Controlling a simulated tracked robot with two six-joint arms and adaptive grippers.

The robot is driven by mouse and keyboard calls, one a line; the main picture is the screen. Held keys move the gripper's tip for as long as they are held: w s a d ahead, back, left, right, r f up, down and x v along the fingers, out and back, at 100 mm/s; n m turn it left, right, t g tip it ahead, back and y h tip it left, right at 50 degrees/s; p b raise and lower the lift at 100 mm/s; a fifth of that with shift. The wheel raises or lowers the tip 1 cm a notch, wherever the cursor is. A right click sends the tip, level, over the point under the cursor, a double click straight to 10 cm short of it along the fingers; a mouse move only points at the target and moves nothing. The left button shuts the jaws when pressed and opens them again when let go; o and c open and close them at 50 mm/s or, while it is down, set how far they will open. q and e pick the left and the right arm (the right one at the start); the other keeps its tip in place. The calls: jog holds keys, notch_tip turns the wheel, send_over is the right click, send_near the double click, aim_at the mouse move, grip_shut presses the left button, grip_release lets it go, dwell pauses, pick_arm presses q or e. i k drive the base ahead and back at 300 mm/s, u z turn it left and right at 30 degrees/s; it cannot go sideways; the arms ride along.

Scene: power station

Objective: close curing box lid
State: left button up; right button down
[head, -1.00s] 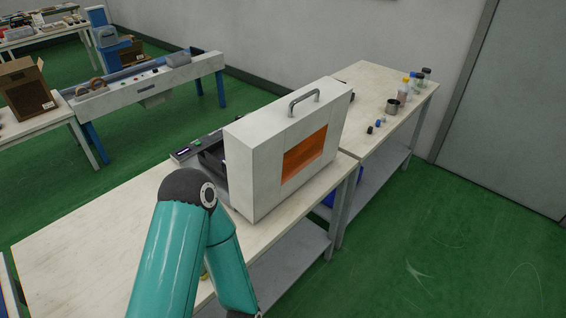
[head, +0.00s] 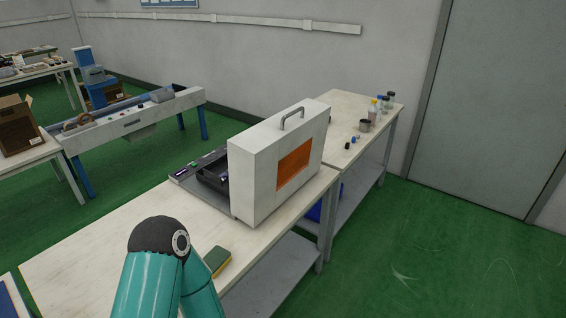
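The curing box stands on the near wooden-topped table. Its white lid (head: 262,176) is raised upright, with an orange window (head: 295,166) and a grey handle (head: 292,116) on its top edge. The dark base (head: 211,172) of the box lies open behind and to the left of the lid, partly hidden by it. A teal arm of mine with a black joint shows at the bottom, in front of the table and apart from the box. Neither gripper is in view.
A green and yellow sponge (head: 217,261) lies on the near table (head: 92,252), close to my arm. Several small bottles (head: 374,110) and a metal cup (head: 364,125) stand on the far table. The left part of the near table is clear.

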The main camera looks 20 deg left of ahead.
aim_at(269, 161)
jog(key=u, duration=0.15)
jog(key=i, duration=0.9)
jog(key=z, duration=0.05)
